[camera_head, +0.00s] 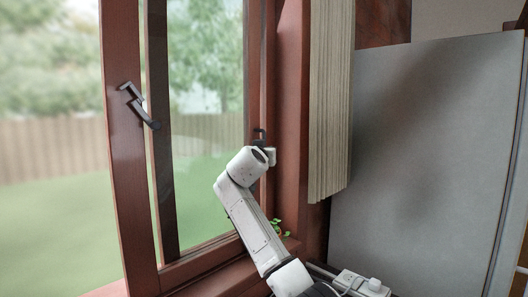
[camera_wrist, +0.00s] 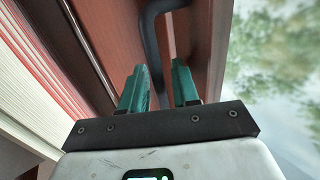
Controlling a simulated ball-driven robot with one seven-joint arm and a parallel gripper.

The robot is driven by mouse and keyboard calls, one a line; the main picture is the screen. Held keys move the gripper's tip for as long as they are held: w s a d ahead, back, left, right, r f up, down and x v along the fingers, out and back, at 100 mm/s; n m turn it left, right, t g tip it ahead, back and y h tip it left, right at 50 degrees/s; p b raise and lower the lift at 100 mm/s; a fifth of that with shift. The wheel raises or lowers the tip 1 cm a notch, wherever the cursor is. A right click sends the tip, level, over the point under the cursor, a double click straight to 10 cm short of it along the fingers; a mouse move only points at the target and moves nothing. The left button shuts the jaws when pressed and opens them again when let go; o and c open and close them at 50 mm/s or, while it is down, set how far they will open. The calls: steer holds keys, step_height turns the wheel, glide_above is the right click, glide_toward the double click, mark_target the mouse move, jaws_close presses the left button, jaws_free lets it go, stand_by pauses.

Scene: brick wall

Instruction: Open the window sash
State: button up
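The window has red-brown frames. A sash frame (camera_head: 126,160) at the left carries a dark lever handle (camera_head: 138,105) and stands apart from the dark post (camera_head: 160,130) behind it. A second dark handle (camera_head: 260,134) is on the right frame, beside my gripper (camera_head: 268,153), whose fingers are mostly hidden in the head view. In the wrist view, the bent bar of this handle (camera_wrist: 154,35) runs down between the teal fingers of my gripper (camera_wrist: 161,68). The fingers are a little apart with the bar between them; I cannot tell whether they press on it.
A pleated cream curtain (camera_head: 331,100) hangs right of the window. A large grey panel (camera_head: 430,150) stands further right. A white power strip (camera_head: 360,284) is at the bottom right.

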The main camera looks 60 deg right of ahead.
jaws_close()
stand_by(0.3)
steer(key=d, duration=0.3)
steer(key=s+d+b, duration=0.1)
steer(key=d, duration=0.2)
steer(key=s+d, duration=0.1)
steer(key=d, duration=0.2)
steer(key=shift+s+d+r+b, duration=0.1)
steer(key=shift+b, duration=0.3)
jaws_free()
